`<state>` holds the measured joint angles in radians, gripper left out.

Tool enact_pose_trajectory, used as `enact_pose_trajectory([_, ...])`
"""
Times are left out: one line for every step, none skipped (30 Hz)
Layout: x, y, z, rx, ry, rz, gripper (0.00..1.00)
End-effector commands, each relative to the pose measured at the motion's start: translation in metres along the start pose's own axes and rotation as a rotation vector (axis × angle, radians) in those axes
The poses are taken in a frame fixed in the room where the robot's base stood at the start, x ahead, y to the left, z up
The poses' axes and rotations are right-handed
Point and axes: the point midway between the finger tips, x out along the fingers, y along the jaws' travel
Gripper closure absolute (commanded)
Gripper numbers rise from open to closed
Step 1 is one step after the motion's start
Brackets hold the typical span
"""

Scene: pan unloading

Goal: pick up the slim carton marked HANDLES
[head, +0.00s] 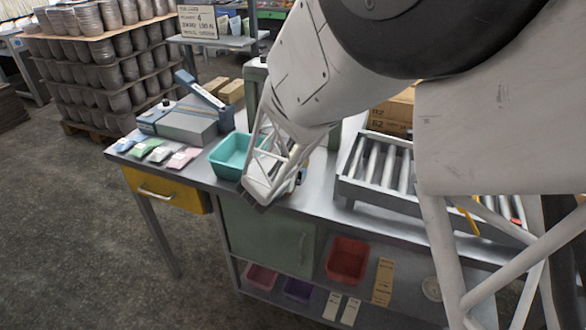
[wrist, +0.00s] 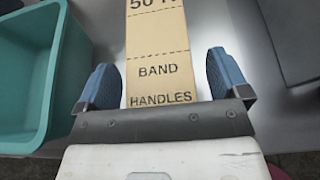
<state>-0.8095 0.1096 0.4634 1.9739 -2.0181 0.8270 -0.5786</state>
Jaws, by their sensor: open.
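A slim tan carton (wrist: 157,38) shows at the top middle of the wrist view. It has dashed lines and the dark words BAND and HANDLES, and its upper end runs out of the picture. My gripper (wrist: 161,68) is open, with one blue fingertip on each side of the carton. A gap shows between the carton and each finger, and the gripper's dark bar covers its near end. In the head view my gripper is over the bench just right of the teal bin, and the carton is hidden there.
The teal bin (head: 226,168) stands close to the left of my gripper. A roller conveyor (head: 347,184) sits to the right on the bench. A grey scale-like device and small coloured packets are at the left. The lower shelf holds a red bin (head: 347,257) and another tan carton (head: 383,282).

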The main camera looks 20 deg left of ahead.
Motion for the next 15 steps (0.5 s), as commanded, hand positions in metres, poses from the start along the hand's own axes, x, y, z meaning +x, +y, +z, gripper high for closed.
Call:
enact_pose_trajectory([0.0000, 0.0000, 0.0000, 0.000, 0.000, 0.000, 0.06])
enact_pose_trajectory([-0.0001, 0.0001, 0.0000, 0.000, 0.000, 0.000, 0.06])
enact_pose_trajectory([-0.0001, 0.0000, 0.0000, 0.000, 0.000, 0.000, 0.06])
enact_pose_trajectory([-0.0001, 0.0000, 0.0000, 0.000, 0.000, 0.000, 0.06])
enact_pose_trajectory([-0.0001, 0.0001, 0.0000, 0.000, 0.000, 0.000, 0.06])
enact_pose_trajectory([-0.0001, 0.0001, 0.0000, 0.000, 0.000, 0.000, 0.06])
enact_pose_trajectory([-0.0001, 0.0001, 0.0000, 0.000, 0.000, 0.000, 0.06])
enact_pose_trajectory([-0.0001, 0.0001, 0.0000, 0.000, 0.000, 0.000, 0.08])
enact_pose_trajectory([-0.0001, 0.0001, 0.0000, 0.000, 0.000, 0.000, 0.14])
enact_pose_trajectory([-0.0001, 0.0001, 0.0000, 0.000, 0.000, 0.000, 0.19])
enact_pose_trajectory([-0.0001, 0.0001, 0.0000, 0.000, 0.000, 0.000, 0.23])
enact_pose_trajectory([-0.0001, 0.0001, 0.0000, 0.000, 0.000, 0.000, 0.29])
enact_pose_trajectory([-0.0001, 0.0001, 0.0000, 0.000, 0.000, 0.000, 0.34])
enact_pose_trajectory([-0.0001, 0.0001, -0.0001, 0.000, 0.000, 0.000, 0.39])
enact_pose_trajectory([-0.0001, 0.0001, -0.0001, 0.000, 0.000, 0.000, 0.45])
